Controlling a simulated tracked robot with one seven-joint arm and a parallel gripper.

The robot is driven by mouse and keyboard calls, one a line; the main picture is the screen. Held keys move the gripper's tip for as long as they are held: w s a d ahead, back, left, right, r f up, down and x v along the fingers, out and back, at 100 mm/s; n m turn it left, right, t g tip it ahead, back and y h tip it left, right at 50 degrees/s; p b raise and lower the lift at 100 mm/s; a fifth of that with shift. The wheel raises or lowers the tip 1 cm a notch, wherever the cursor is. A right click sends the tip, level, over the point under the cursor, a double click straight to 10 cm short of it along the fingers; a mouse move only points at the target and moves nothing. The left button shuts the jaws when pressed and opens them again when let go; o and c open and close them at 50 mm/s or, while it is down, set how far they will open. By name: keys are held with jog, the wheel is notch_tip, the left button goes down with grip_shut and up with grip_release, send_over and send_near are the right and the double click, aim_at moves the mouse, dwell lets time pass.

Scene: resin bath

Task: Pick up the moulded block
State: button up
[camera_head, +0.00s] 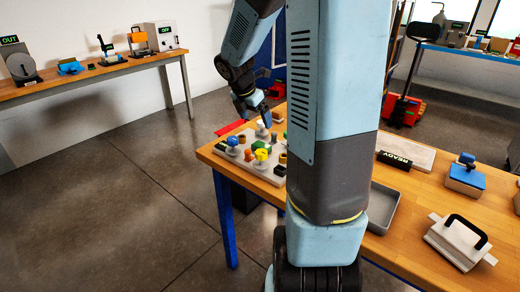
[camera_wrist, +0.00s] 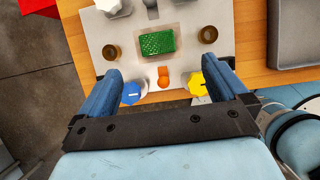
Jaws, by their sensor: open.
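A green block with a studded top (camera_wrist: 157,42), which looks like the moulded block, sits in a shallow recess in the middle of a pale grey plate (camera_wrist: 100,33). The plate (camera_head: 217,150) also shows on the near left end of the wooden table in the head view, where its small parts are hard to tell apart. My gripper (camera_wrist: 170,72) is open and empty above the plate. Its two blue fingers stand wide apart, with the block beyond the tips. In the head view my gripper (camera_head: 266,118) points down over the plate's far side.
Around the block stand brown rings (camera_wrist: 110,52), a blue knob (camera_wrist: 131,94), a yellow knob (camera_wrist: 197,84), an orange peg (camera_wrist: 163,77) and white knobs (camera_wrist: 110,6). A grey tray (camera_wrist: 298,35) lies to the right. A handled lid (camera_head: 460,241) and blue-topped block (camera_head: 466,176) stand farther right.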

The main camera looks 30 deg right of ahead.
send_over(261, 145)
jog(key=s+a, duration=0.1)
notch_tip(261, 145, down, 8)
jog(key=shift+s+r, duration=0.15)
jog(key=shift+r, duration=0.05)
jog(key=f, duration=0.4)
jog(key=shift+w+d+f, duration=0.15)
jog(key=shift+w+f, duration=0.05)
jog(key=shift+w, duration=0.2)
jog(key=shift+d+f, duration=0.15)
jog(key=shift+f, duration=0.25)
jog(key=shift+c, duration=0.3)
jog(key=c, duration=1)
